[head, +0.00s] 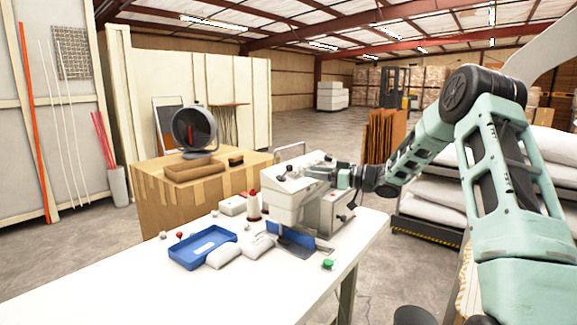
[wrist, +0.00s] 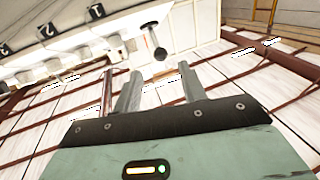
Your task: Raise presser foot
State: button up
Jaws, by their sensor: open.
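The sewing machine (head: 284,204) stands on the white table, pale grey-white with small dark knobs on top. My gripper (head: 331,176) is at its upper right side, partly merged with it in the head view. In the wrist view my gripper (wrist: 158,72) shows two grey fingers, open with nothing between them. A short lever with a black round knob (wrist: 160,53) sticks out from a dark disc on a pale panel, just beyond and between the fingertips in the picture. I cannot tell the distance. The presser foot itself is not clearly visible.
A blue tray (head: 180,255), white pouches (head: 223,256), a red-topped thread cone (head: 254,208) and a green button (head: 327,264) lie around the machine. A cardboard box (head: 151,205) stands behind. The table's (head: 130,290) front left is clear.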

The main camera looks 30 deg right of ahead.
aim_at(290, 168)
jog(key=p+x, duration=0.2)
jog(key=x, duration=0.6)
jog(key=shift+w+a, duration=0.2)
jog(key=shift+w, duration=0.1)
grip_shut()
